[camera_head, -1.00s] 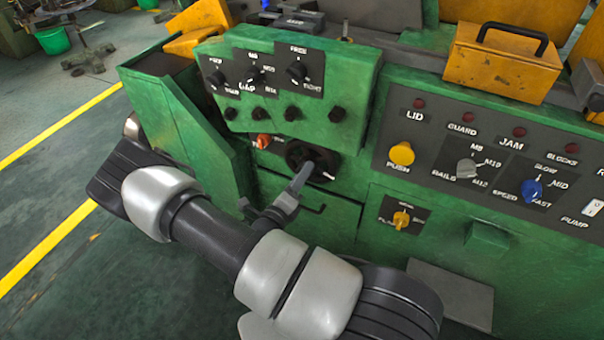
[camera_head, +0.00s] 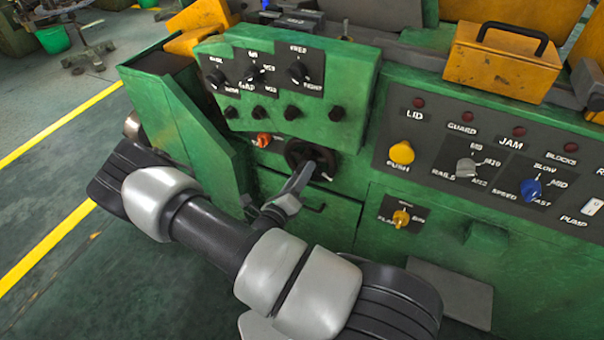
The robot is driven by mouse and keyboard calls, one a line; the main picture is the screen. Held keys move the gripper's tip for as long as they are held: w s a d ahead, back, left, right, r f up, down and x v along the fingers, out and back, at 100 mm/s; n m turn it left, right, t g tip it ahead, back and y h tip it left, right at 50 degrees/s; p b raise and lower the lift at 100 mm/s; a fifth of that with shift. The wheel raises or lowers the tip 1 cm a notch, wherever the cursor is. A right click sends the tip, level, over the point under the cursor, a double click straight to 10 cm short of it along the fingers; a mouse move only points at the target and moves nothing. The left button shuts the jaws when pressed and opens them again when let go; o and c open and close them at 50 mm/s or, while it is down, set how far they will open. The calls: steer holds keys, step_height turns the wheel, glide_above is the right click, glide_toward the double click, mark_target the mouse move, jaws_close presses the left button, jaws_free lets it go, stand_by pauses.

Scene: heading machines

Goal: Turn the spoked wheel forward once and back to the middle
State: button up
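The spoked wheel (camera_head: 296,153) is a dark round handwheel low on the green machine's front, below a row of small black knobs. Its right side and lower part are partly covered by my gripper. My gripper (camera_head: 308,172) reaches up to the wheel from below, with its grey finger end at the wheel's lower right. It looks in contact with the wheel, but I cannot tell whether the fingers are open or shut on a spoke or the rim.
An orange-red knob (camera_head: 263,140) sits just left of the wheel. A green box with black dials (camera_head: 290,90) overhangs it. A yellow knob (camera_head: 401,218) and a labelled control panel (camera_head: 490,150) are to the right. Open floor (camera_head: 60,200) lies left.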

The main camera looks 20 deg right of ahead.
steer(key=shift+o, duration=1.3)
steer(key=shift+s+a, duration=0.1)
steer(key=v, duration=1.7)
steer(key=shift+a, duration=0.15)
